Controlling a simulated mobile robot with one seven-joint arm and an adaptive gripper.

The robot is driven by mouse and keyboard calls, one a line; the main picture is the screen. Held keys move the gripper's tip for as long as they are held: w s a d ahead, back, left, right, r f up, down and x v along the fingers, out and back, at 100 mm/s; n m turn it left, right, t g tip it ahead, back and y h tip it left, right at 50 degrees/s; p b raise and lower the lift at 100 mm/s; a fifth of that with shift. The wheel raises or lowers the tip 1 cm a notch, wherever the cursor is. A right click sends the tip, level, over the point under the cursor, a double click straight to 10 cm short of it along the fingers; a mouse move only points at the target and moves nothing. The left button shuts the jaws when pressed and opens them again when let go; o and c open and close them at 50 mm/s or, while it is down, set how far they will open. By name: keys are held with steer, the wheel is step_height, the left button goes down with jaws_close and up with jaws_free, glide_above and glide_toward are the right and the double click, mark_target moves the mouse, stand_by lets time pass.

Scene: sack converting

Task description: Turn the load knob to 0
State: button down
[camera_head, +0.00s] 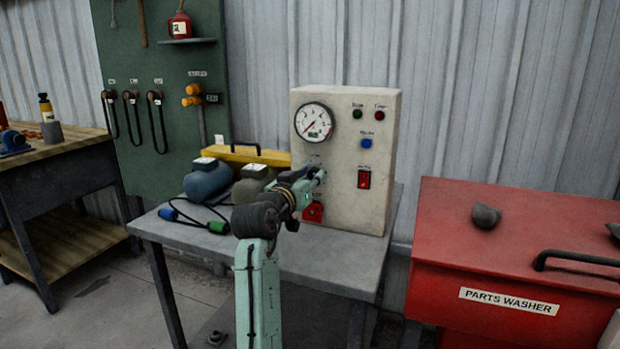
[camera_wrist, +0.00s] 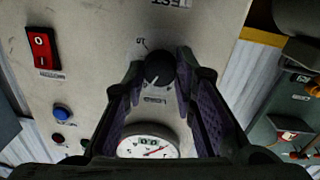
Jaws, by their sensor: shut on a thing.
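The load knob (camera_wrist: 158,72) is a dark round knob on the pale front of the control box (camera_head: 345,150). In the wrist view it sits between my two fingertips, and a light mark shows on it. My gripper (camera_head: 316,178) reaches the box front below the gauge, and it also shows in the wrist view (camera_wrist: 161,64), shut on the knob. In the head view the knob is hidden by my gripper. A label and small scale figures show beside the knob, upside down and hard to read. The exact setting cannot be told.
A round gauge (camera_head: 314,122) is above the knob. A red rocker switch (camera_head: 364,179), a blue button (camera_head: 366,144) and a red part (camera_head: 313,212) are on the same box. Motor-like units (camera_head: 209,180) stand left on the grey table (camera_head: 300,262). A red parts washer (camera_head: 515,250) stands right.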

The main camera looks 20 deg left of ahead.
steer(key=n+p, duration=0.2)
steer(key=n, duration=0.1)
steer(key=shift+d+r, duration=0.1)
steer(key=n+p, duration=0.4)
steer(key=n, duration=0.1)
steer(key=shift+n+p, duration=0.3)
steer(key=n+p, duration=0.3)
steer(key=n, duration=0.1)
steer(key=shift+n+t+y+p, duration=0.3)
steer(key=shift+n+p, duration=0.05)
steer(key=shift+n, duration=0.05)
steer(key=n+p, duration=0.3)
steer(key=shift+n, duration=0.4)
steer(key=shift+f+n+y+p, duration=0.15)
steer(key=shift+n+y+p, duration=0.35)
steer(key=shift+n, duration=3.5)
steer(key=shift+f+n+y+p, duration=0.15)
steer(key=shift+n+p, duration=0.55)
steer(key=shift+n, duration=3.3)
